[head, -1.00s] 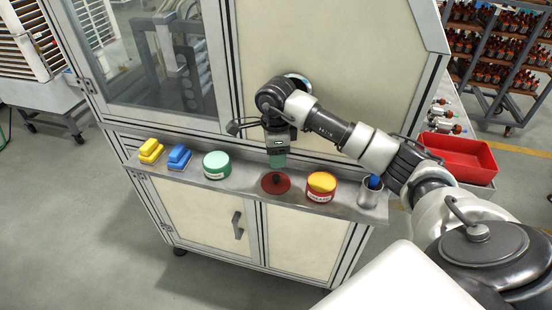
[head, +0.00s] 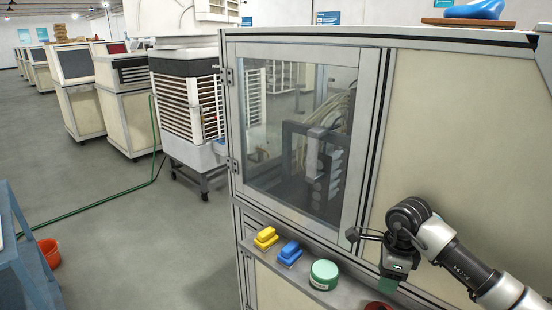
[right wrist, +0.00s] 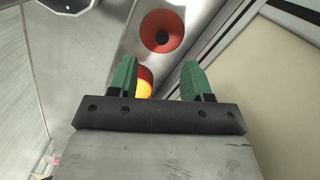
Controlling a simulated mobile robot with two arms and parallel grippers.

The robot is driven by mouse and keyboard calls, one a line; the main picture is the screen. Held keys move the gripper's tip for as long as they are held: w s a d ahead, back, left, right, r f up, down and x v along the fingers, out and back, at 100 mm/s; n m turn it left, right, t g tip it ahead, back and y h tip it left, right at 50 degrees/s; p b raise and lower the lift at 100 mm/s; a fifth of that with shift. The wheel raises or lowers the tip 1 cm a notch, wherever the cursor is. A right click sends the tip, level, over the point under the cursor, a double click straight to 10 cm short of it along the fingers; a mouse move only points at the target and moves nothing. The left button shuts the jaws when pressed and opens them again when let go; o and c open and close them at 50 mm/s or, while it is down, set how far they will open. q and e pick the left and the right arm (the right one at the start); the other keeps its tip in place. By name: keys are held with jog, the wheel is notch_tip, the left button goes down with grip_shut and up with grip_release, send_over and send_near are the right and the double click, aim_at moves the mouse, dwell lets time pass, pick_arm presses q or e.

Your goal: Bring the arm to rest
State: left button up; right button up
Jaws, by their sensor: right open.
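My right arm (head: 463,262) comes in from the lower right in the head view. Its gripper (head: 388,285) points down over the machine's front shelf, near the red round piece (head: 378,306) at the picture's bottom edge. In the right wrist view the green fingers of my right gripper (right wrist: 157,82) are apart with nothing held between them. The red disc with a dark centre (right wrist: 162,32) lies beyond the fingertips, and a yellow-topped piece (right wrist: 145,82) is partly hidden by the left finger. My left gripper is not in view.
A green hose (head: 100,203) crosses the open floor at left, near an orange bucket (head: 48,253).

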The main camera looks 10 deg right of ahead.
jog(key=s+a+f+t+y, duration=0.15)
jog(key=a+y, duration=0.65)
jog(key=a, duration=0.8)
jog(key=s+a+r+m+t+y, duration=0.3)
jog(key=a+r+m+t+y, duration=0.4)
jog(key=r+m+t+y, duration=0.3)
jog(key=s+d+f+m+t+h, duration=0.1)
jog(key=d+f+m+t+h, duration=0.2)
jog(key=m+h, duration=0.5)
jog(key=s+d+f+m+h, duration=0.1)
jog(key=d+f+m+h, duration=0.3)
jog(key=m, duration=0.8)
jog(key=s+d+f+m+t+h, duration=0.1)
jog(key=s+d+m+t+h, duration=0.1)
jog(key=d+m+h, duration=0.6)
jog(key=s+a+f+m+g+y, duration=0.1)
jog(key=s+f+m+g, duration=0.4)
jog(key=s, duration=0.4)
jog(key=s+a+f+m+g, duration=0.1)
jog(key=s+f+m+g, duration=0.3)
jog(key=s+f+g, duration=0.4)
jog(key=s+f+g+b, duration=0.2)
jog(key=s+f+b, duration=0.1)
jog(key=f, duration=2.6)
jog(key=s+d+f+b, duration=0.2)
jog(key=s+f, duration=1.4)
jog(key=f, duration=0.2)
jog(key=shift+s+d+n+g, duration=0.2)
jog(key=shift+d+n+g, duration=0.05)
jog(key=shift+n+g, duration=0.1)
